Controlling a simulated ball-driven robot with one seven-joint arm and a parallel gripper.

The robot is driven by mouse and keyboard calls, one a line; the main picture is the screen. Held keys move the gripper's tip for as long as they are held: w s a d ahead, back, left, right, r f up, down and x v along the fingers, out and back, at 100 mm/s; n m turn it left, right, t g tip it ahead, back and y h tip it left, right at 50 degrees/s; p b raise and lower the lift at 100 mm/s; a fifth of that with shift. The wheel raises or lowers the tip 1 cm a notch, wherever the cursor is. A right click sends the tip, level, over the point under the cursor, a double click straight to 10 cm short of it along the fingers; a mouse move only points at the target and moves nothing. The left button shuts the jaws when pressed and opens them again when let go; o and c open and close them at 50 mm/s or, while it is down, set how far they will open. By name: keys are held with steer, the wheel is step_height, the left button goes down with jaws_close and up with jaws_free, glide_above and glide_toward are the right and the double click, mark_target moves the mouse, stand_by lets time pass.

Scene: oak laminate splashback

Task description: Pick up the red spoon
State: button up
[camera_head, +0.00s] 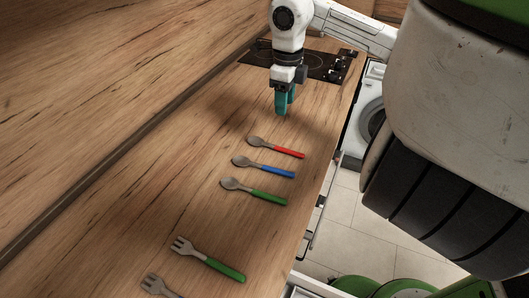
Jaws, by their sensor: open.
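The red spoon (276,147) has a red handle and a grey bowl. It lies flat on the wooden worktop (180,170), its bowl to the left and its handle to the lower right. My gripper (284,109) has teal fingers pointing down. It is open and empty, above the worktop and just beyond the red spoon, apart from it. The gap between the fingers is partly hidden from this angle.
A blue spoon (264,167) and a green spoon (254,191) lie nearer, roughly parallel. A black hob (318,65) is behind my gripper. The worktop's right edge is close to the handles.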

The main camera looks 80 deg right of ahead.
steer(key=b, duration=0.4)
glide_above(278, 147)
step_height(278, 147, down, 5)
steer(key=f, duration=0.5)
steer(key=shift+s+f+p, duration=0.2)
steer(key=shift+s+p, duration=0.15)
steer(key=shift+w+f+p, duration=0.15)
steer(key=shift+f+p, duration=0.2)
steer(key=shift+f, duration=1)
steer(key=shift+w+f+p, duration=0.15)
steer(key=shift+f+p, duration=0.2)
steer(key=shift+f, duration=1)
jaws_close()
